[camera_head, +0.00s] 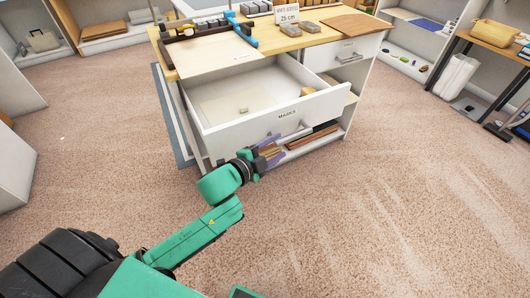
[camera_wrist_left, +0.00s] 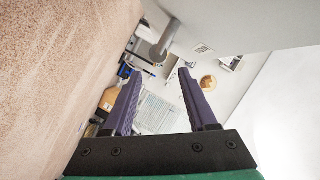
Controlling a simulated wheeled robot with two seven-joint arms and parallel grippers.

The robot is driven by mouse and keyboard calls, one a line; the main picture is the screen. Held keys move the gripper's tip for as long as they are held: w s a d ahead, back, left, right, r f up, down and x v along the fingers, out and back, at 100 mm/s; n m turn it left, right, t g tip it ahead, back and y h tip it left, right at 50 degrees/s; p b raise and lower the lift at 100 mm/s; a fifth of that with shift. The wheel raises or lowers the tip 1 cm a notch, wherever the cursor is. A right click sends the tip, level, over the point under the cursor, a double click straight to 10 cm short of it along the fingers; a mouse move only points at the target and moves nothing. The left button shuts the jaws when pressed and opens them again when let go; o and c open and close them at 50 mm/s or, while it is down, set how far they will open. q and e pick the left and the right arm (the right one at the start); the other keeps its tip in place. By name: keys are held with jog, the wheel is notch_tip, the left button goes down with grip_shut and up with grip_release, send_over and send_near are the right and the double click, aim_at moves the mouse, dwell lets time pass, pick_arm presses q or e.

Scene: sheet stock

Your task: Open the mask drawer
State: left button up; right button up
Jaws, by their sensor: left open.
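The mask drawer (camera_head: 250,132) is white, with a "MASKS" label on its front. It is pulled well out of the wooden-topped cabinet, and its inside shows. Its grey bar handle (camera_head: 292,133) sits on the front; the handle also shows in the left wrist view (camera_wrist_left: 165,42), beyond the fingertips. My left gripper (camera_head: 277,149) is open, with purple fingers, just in front of the drawer front and near the handle. In the left wrist view the fingers (camera_wrist_left: 160,72) are apart with nothing held between them. My right gripper is not in view.
The cabinet's wooden top (camera_head: 305,38) holds a pale sheet (camera_head: 205,56), a blue-and-dark frame, grey blocks and a sign. A closed drawer (camera_head: 350,55) is to the right. A lower shelf holds brown boards (camera_head: 312,137). The carpet (camera_head: 400,200) around is clear.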

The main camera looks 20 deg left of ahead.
pick_arm(q)
jog(key=v, duration=0.5)
jog(key=s+a+f+n+g+y+p, duration=0.2)
jog(key=s+a+f+n, duration=0.15)
jog(key=f, duration=0.45)
jog(key=s+a+f+n+g+y+p, duration=0.1)
jog(key=s+a+f+n+g+p, duration=0.2)
jog(key=f, duration=0.6)
jog(key=s+a+f+n+g+y+p, duration=0.1)
jog(key=s+a+f+n+y+p, duration=0.1)
jog(key=a+f, duration=0.45)
jog(key=s+d+f+n+g+p, duration=0.1)
jog(key=s+f+g, duration=0.1)
jog(key=s+f, duration=0.3)
jog(key=s+d+f+n+g+p, duration=0.1)
jog(key=s+f+n+g+p, duration=0.1)
jog(key=s, duration=1)
jog(key=s+d+f+n+g+p, duration=0.1)
jog(key=s+d+f+n+g, duration=0.1)
jog(key=s+f, duration=0.5)
jog(key=shift+s+f+g+y, duration=0.3)
jog(key=shift+s+g, duration=0.5)
jog(key=shift+s, duration=0.4)
